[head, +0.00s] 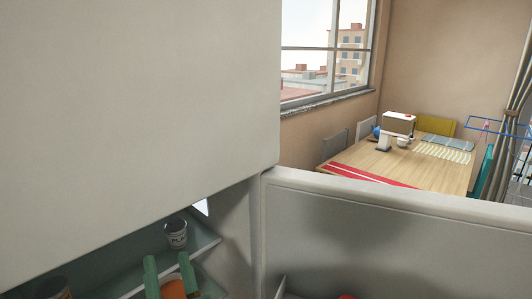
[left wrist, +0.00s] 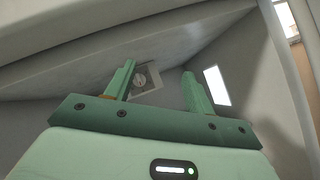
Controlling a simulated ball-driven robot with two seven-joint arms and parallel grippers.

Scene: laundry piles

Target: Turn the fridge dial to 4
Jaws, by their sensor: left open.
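The fridge stands open, and its pale interior fills the left wrist view. The dial (left wrist: 141,79) is a small round grey knob on a square plate on the fridge's inner wall. It shows beyond my left gripper (left wrist: 160,69), between the two green fingers and closer to the left one in the picture. The fingers are apart with nothing between them, and a gap to the dial seems to remain. Its number setting is too small to read. In the head view my left gripper (head: 168,259) is low inside the fridge; the dial is hidden there. My right gripper is not in view.
A small grey-white container (head: 176,235) stands on a fridge shelf near my left fingers. An orange item (head: 173,288) is below. The open fridge door (head: 390,225) is on the right. A bright light panel (left wrist: 216,88) is right of the dial. A table (head: 430,165) stands beyond.

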